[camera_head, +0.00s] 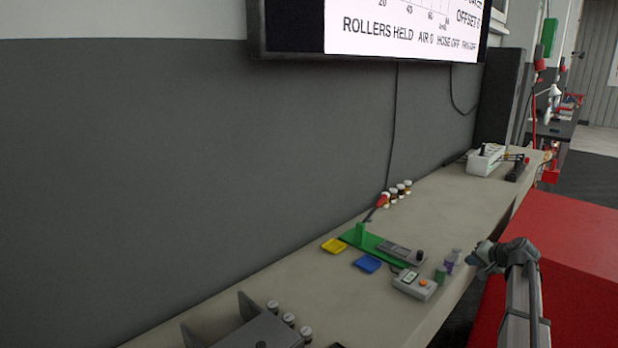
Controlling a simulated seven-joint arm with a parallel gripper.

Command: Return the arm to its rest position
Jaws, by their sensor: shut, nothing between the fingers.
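My arm rises from the lower right of the head view, in front of a red surface. My gripper is shut with nothing held. It is small here and its fingers are hard to make out.
On the bench are a green stand (362,235), a yellow tray (334,246), a blue tray (367,264), a grey handheld device (414,284) and a green cylinder (440,274). A red block (580,250) stands right of the bench. A screen (400,25) hangs above.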

